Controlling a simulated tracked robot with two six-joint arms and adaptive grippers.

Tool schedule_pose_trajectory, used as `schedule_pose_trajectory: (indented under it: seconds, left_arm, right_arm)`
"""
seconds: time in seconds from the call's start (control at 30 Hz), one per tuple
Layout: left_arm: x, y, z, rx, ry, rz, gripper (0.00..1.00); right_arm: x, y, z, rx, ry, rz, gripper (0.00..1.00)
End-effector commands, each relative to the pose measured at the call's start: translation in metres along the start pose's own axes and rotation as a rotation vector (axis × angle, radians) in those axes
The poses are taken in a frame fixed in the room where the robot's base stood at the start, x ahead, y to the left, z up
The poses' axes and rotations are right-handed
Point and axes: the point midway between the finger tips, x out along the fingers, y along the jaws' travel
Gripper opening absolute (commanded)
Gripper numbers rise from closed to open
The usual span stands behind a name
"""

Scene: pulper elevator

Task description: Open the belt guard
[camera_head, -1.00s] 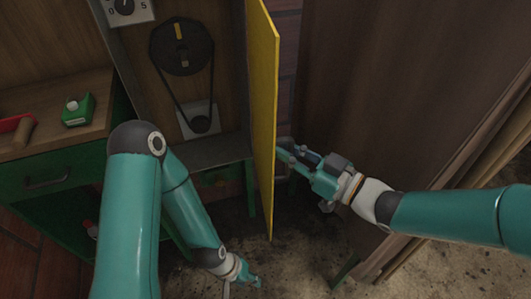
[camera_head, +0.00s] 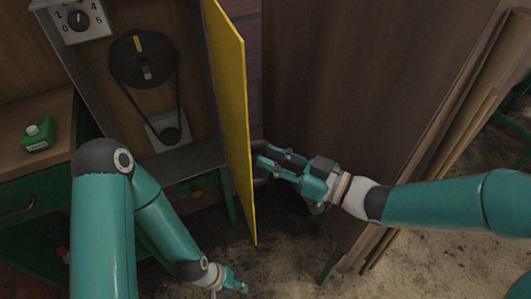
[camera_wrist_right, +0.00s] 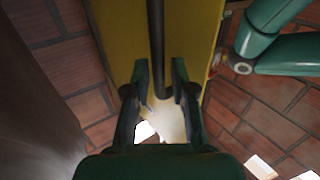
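The belt guard (camera_head: 231,110) is a tall yellow panel, swung out from the front of the machine, so the pulleys and belt (camera_head: 147,90) behind it are exposed. My right gripper (camera_head: 262,162) is on the guard's right side, its fingers apart and pointing at the panel. In the right wrist view, the open fingers (camera_wrist_right: 160,90) have a dark upright bar (camera_wrist_right: 157,45) between or just beyond their tips, in front of the yellow guard (camera_wrist_right: 190,40). I see no grip on it. My left gripper (camera_head: 237,287) is low, near the floor; its fingers are too small to judge.
A dial box (camera_head: 78,20) is at the machine's upper left. A large brown panel (camera_head: 350,90) rises behind my right arm. Dark-stained floor (camera_head: 290,235) lies below.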

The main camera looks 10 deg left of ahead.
Motion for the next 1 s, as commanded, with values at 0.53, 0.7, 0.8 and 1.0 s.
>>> schedule_pose_trajectory:
  seconds: [0.53, 0.7, 0.8, 1.0]
  left_arm:
    - [0.000, 0.000, 0.000, 0.000, 0.000, 0.000, 0.40]
    - [0.000, 0.000, 0.000, 0.000, 0.000, 0.000, 0.40]
    - [0.000, 0.000, 0.000, 0.000, 0.000, 0.000, 0.40]
    - [0.001, 0.000, 0.000, 0.000, 0.000, 0.000, 0.40]
  right_arm:
    - [-0.093, 0.002, 0.001, 0.001, 0.000, 0.003, 0.25]
    - [-0.098, 0.001, 0.001, 0.000, 0.000, 0.000, 0.25]
    - [-0.097, 0.001, 0.001, 0.000, 0.000, 0.000, 0.25]
    - [-0.097, 0.002, 0.003, 0.007, -0.003, 0.007, 0.05]
